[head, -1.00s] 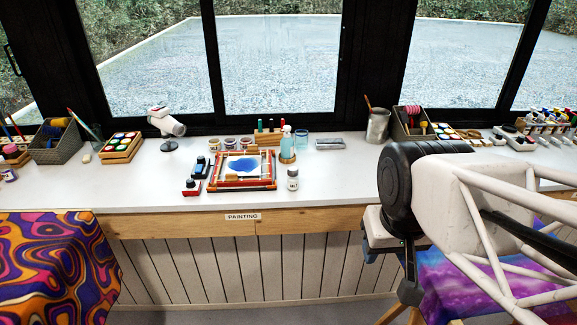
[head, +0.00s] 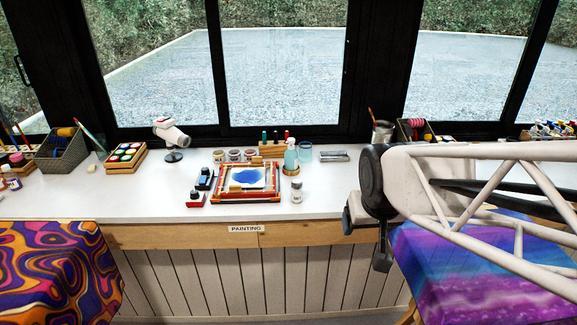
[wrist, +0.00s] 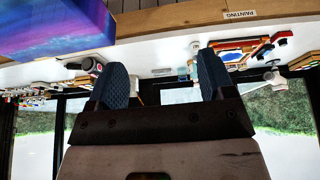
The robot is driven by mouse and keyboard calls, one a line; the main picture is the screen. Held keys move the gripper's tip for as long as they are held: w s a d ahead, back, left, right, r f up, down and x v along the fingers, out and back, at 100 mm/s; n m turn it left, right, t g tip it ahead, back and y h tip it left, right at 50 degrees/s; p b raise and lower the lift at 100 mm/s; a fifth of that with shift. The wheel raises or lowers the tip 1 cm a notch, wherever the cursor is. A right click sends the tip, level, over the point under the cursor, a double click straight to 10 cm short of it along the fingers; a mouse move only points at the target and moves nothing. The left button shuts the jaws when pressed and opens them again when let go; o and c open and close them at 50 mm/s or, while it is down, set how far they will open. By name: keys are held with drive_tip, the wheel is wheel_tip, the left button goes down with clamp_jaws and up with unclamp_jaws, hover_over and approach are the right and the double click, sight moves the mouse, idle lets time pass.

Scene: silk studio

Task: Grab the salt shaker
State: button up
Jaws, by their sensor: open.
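A small clear jar with a grey lid and pale contents, which looks like the salt shaker (head: 297,190), stands upright on the white counter (head: 330,205). It is just right of the red-framed tray in the head view. My gripper (head: 365,238) is to the right of the shaker, near the counter's front edge, with clear space between them. In the wrist view, which is upside down, my gripper (wrist: 161,82) has its two blue padded fingers wide apart with nothing between them.
Draped tables stand in front at left (head: 60,270) and right (head: 450,265).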

drive_tip(key=w+a+f+t, duration=0.1)
drive_tip(key=w+f+t, duration=0.1)
drive_tip(key=w, duration=0.6)
drive_tip(key=w+a+f+n+t, duration=0.1)
drive_tip(key=w+f, duration=0.2)
drive_tip(key=w, duration=0.4)
drive_tip(key=w+a+f+t, duration=0.2)
drive_tip(key=w, duration=0.6)
drive_tip(key=n+t+y, duration=0.1)
drive_tip(key=t+y, duration=0.2)
drive_tip(key=t, duration=0.1)
approach(295, 181)
drive_tip(key=x, duration=0.3)
drive_tip(key=shift+w+d+f, duration=0.35)
drive_tip(key=shift+f, duration=0.05)
drive_tip(key=shift+w+a+f+t, duration=0.15)
drive_tip(key=shift+w+f+t, duration=0.1)
drive_tip(key=shift+f+t, duration=0.1)
drive_tip(key=shift+x, duration=1.25)
drive_tip(key=shift+w+f, duration=0.1)
drive_tip(key=shift+x, duration=2.5)
